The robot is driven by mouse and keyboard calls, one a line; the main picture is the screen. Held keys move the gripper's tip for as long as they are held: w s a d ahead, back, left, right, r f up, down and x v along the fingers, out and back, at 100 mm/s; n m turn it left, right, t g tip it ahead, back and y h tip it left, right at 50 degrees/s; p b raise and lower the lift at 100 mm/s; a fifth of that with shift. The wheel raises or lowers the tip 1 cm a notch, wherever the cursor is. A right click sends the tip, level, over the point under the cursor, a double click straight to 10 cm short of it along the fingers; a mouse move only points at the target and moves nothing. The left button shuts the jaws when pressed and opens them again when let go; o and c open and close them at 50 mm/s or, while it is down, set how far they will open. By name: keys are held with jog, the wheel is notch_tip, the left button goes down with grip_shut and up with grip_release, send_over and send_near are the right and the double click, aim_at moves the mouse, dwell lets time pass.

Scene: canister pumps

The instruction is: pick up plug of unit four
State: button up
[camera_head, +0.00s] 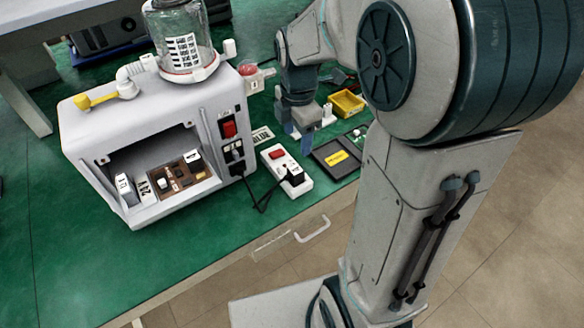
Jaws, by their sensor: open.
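A black plug (293,174) sits in a white power strip (275,157) with a red switch, on the green bench. A black cable (262,198) runs from the strip to the front of a white pump unit (95,140). I cannot read a unit number four on the unit or the plug. My gripper (301,133) points down over the bench, behind and slightly right of the strip. It is open, apart from the plug, and its fingertips are small and partly hard to make out. Whether anything lies between them is unclear.
A glass jar (182,38) stands on the unit, which has an open front bay. A yellow bin (347,103) and a dark tray (337,156) are right of my gripper. A red-topped button box (250,76) stands behind. The bench front left is clear.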

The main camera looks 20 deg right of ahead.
aim_at(296, 170)
jog(key=shift+n, duration=0.4)
jog(key=f, duration=1.4)
jog(key=shift+w+f, duration=0.1)
jog(key=shift+w, duration=0.2)
jog(key=c, duration=1.1)
